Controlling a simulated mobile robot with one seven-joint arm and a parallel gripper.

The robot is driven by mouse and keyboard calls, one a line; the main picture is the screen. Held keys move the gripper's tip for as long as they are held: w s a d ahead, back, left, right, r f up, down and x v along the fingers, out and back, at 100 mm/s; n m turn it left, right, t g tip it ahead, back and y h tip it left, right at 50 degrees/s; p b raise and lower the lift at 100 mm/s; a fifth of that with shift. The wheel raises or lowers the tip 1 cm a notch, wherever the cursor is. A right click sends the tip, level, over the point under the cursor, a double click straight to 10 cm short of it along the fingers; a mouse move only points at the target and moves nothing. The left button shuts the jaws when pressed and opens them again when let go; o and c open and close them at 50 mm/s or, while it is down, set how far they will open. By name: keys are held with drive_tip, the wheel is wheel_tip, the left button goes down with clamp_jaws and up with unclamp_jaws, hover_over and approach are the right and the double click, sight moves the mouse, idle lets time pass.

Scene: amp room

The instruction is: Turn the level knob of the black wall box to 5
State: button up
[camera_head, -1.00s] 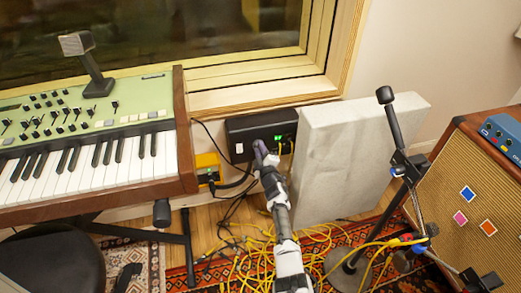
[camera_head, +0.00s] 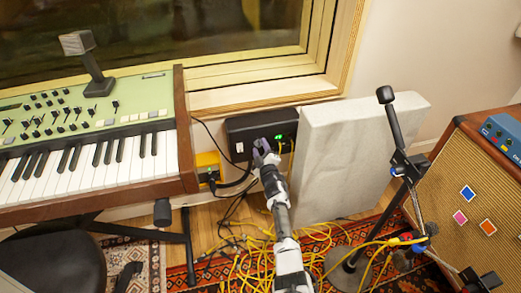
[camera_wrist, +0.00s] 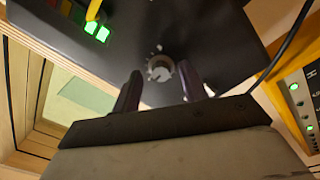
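The black wall box (camera_head: 240,131) is on the wall below the window, with lit green indicators. In the wrist view the box (camera_wrist: 205,30) fills the upper part, seen at a tilt. Its level knob (camera_wrist: 159,68) is a small round grey knob with pale marks around it; I cannot read its setting. My gripper (camera_head: 264,150) is in front of the box. In the wrist view my gripper (camera_wrist: 159,73) is open, one dark finger on each side of the knob, with visible gaps. Whether the fingertips reach its depth is unclear. The head view does not show the knob clearly.
A yellow box (camera_head: 207,163) and a green keyboard (camera_head: 90,140) are to the left. A pale grey panel (camera_head: 350,150) stands close on the right, then a microphone stand (camera_head: 390,110) and an amplifier (camera_head: 465,190). Yellow cables (camera_head: 250,265) cover the floor.

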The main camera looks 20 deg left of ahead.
drive_tip(key=p+v, duration=1.1)
drive_tip(key=v, duration=0.3)
drive_tip(key=shift+f+p, duration=0.15)
drive_tip(key=shift+p, duration=0.2)
